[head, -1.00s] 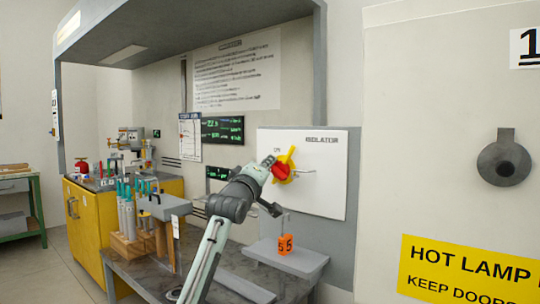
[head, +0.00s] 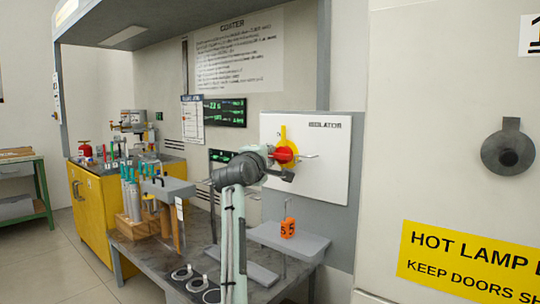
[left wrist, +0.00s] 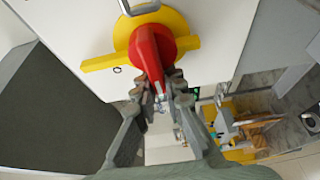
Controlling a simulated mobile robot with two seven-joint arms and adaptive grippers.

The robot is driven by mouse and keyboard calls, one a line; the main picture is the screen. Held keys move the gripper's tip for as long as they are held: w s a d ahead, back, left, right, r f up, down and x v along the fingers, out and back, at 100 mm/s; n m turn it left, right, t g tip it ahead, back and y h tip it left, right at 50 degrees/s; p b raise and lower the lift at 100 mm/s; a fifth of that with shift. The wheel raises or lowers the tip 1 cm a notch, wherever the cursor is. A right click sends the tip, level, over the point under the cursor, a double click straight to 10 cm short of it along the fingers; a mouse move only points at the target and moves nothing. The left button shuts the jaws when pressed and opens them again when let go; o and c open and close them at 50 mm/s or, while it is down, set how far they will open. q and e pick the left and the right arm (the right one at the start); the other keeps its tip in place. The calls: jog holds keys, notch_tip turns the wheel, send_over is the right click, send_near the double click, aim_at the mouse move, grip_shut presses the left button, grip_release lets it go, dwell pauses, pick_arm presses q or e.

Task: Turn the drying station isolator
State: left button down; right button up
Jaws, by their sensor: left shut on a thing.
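The isolator is a red rotary handle (head: 285,154) on a yellow backing plate (head: 283,134), mounted on a white panel (head: 330,165) marked ISOLATOR. My left gripper (head: 278,165) is at the handle in the head view. In the left wrist view the gripper (left wrist: 162,88) is shut on the narrow end of the red handle (left wrist: 152,45), one finger on each side. The yellow plate (left wrist: 100,63) shows behind the handle. A metal shackle (left wrist: 138,7) sits at the plate's edge. My right gripper is not in view.
An orange tag block marked 55 (head: 288,228) stands on a grey shelf (head: 300,240) below the panel. A wooden rack with grey cylinders (head: 130,205) stands on the bench to the left. A cabinet with a yellow HOT LAMP sign (head: 468,262) is at the right.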

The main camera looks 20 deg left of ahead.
pick_arm(q)
jog(key=shift+f, duration=0.1)
jog(key=c, duration=1.6)
grip_release()
jog(key=shift+s, duration=0.15)
jog(key=s, duration=1.1)
jog(key=shift+s+d, duration=0.25)
jog(key=shift+s, duration=0.1)
